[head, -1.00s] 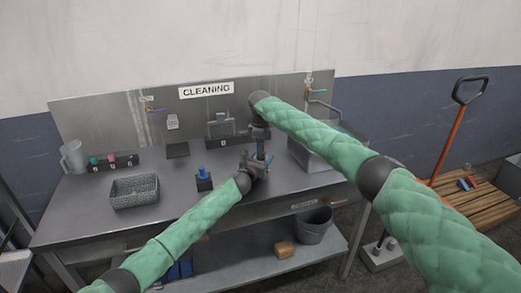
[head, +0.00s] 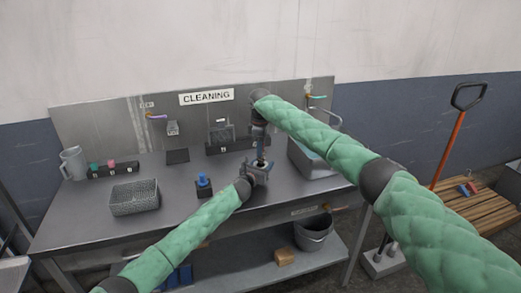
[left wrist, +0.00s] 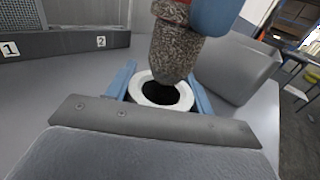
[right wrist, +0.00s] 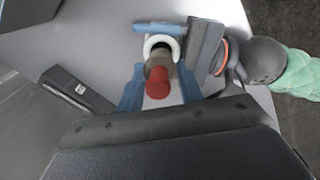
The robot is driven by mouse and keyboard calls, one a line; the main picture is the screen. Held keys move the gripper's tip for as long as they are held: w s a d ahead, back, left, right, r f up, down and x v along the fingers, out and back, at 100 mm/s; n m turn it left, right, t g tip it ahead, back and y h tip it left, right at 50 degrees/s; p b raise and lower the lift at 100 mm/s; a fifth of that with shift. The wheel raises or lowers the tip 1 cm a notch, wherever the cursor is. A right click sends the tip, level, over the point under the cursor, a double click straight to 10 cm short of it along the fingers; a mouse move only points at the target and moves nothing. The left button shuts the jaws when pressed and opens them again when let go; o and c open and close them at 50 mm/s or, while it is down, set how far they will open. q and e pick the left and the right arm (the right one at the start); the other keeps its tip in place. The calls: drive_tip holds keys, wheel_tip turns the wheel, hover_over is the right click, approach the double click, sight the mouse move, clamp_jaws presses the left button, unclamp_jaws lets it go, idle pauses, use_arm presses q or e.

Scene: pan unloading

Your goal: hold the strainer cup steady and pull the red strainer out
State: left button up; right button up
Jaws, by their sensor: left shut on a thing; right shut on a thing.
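The strainer cup (left wrist: 140,92) has a white rim around a dark opening. My left gripper (left wrist: 162,92) is shut around it, and in the head view this gripper (head: 258,172) is above the table's front part. The red strainer (right wrist: 160,88) has a red top and a grey, rounded mesh body (left wrist: 178,58). My right gripper (right wrist: 160,92) is shut on its top. In the left wrist view the mesh tip hangs just above the cup's opening, toward the far rim. In the head view my right gripper (head: 260,146) is directly above the left one.
The metal table (head: 100,215) has a grey basket (head: 135,198) and a blue-topped item (head: 203,180) on the left. A sink basin (head: 305,160) is at the right. Numbered holders (head: 225,145) line the back. A bucket (head: 314,232) stands on the lower shelf.

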drive_tip(key=shift+r, duration=0.9)
use_arm(q)
drive_tip(key=o, duration=1.1)
drive_tip(key=shift+o, duration=0.2)
